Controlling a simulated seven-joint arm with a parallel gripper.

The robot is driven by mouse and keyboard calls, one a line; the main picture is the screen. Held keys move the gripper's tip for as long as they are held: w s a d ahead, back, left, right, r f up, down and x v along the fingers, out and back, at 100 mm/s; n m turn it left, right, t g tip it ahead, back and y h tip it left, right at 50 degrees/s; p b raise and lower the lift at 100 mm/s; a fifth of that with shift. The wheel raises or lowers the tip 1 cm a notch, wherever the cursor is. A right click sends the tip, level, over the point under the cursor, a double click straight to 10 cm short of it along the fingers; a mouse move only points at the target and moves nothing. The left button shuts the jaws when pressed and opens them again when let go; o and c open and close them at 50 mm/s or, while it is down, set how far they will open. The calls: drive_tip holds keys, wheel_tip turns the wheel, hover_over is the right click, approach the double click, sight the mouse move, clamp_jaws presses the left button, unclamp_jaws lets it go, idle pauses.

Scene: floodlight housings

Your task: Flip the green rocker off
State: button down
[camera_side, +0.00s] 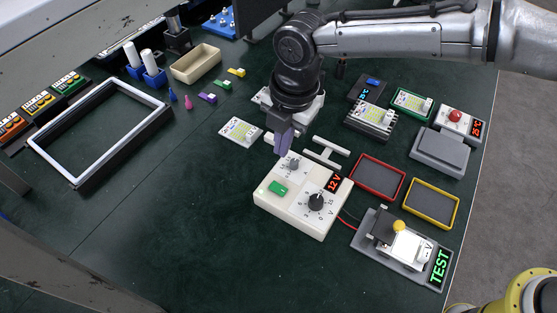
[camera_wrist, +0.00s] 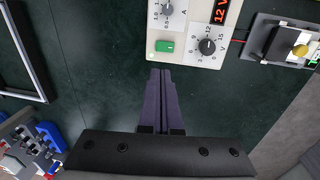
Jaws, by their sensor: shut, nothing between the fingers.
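The green rocker (camera_side: 278,188) is on the front left of a white power supply box (camera_side: 295,222). In the wrist view the rocker (camera_wrist: 165,46) lies just beyond my fingertips. The box's red display reads 12 V, and a black knob (camera_side: 316,202) and a grey knob (camera_side: 293,164) sit on its face. My gripper (camera_side: 281,152) is shut and empty above the box's back left edge, apart from the rocker. In the wrist view its purple fingers (camera_wrist: 160,72) are together. The rocker's tilt is too small to tell.
Right of the box a test stand (camera_side: 397,250) shows a lit green TEST sign, with a red wire between them. Red (camera_side: 378,177) and yellow (camera_side: 431,203) framed trays lie behind it. A white frame (camera_side: 98,132) lies left. The mat left of the box is clear.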

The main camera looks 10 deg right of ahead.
sight(281, 191)
drive_tip(key=f, duration=0.9)
drive_tip(key=w+a+f, duration=0.1)
drive_tip(key=f, duration=0.3)
drive_tip(key=shift+a+f, duration=0.1)
drive_tip(key=shift+f, duration=0.05)
drive_tip(key=shift+w+f, duration=0.15)
drive_tip(key=shift+f, duration=0.25)
drive_tip(key=shift+s+d, duration=0.65)
drive_tip(key=shift+s, duration=0.1)
